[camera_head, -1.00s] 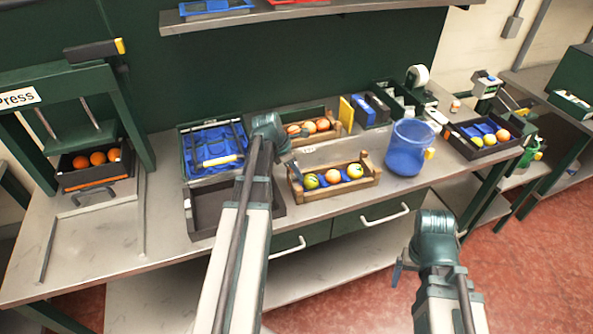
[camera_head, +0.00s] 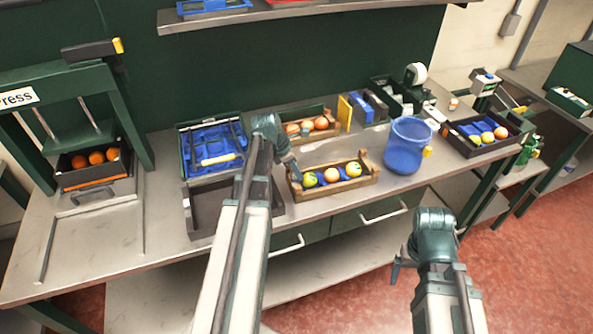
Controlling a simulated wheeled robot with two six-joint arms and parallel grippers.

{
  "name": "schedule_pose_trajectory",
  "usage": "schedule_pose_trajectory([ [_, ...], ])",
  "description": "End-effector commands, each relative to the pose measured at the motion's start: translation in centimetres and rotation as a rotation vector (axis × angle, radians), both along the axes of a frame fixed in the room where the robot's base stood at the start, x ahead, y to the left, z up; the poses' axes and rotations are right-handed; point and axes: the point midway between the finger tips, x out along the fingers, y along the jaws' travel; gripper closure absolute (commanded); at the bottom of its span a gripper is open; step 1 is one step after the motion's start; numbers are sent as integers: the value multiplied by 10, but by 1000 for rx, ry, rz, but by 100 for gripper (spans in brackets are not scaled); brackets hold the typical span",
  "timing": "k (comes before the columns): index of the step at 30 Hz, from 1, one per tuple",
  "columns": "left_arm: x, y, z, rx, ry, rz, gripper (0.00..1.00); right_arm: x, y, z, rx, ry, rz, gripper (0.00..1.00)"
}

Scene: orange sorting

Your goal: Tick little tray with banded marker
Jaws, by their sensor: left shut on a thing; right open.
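The little wooden tray (camera_head: 340,192) stands at the table's front, with a blue lining and round yellow-green and orange fruits in a row. My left gripper (camera_head: 294,170) is at the tray's left rear corner, shut on a slim dark thing. Its bands are too small to make out, and I cannot tell whether its tip touches the tray. My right gripper (camera_head: 398,268) is open and empty, in front of the table and below its top. No mark on the tray can be made out.
A second wooden tray (camera_head: 293,117) with fruit stands behind. A blue bucket (camera_head: 405,148) is close on the right. A dark fruit tray (camera_head: 481,150) lies further right. An empty dark tray (camera_head: 202,212) and a blue-lined crate (camera_head: 183,150) are left, beyond them a press (camera_head: 128,105).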

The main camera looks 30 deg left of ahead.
Motion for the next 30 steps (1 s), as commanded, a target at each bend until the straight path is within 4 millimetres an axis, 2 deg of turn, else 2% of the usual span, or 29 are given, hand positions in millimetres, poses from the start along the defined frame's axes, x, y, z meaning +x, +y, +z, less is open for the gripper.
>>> schedule_pose_trajectory([
  [3,0,0,13,0,-1,0,100,0,0,13,0,0,0,11],
  [22,1,1,62,1,-2,1,100,0,0,61,0,0,2,11],
  [30,1,1,65,1,-2,1,100,0,0,65,0,0,3,11],
])
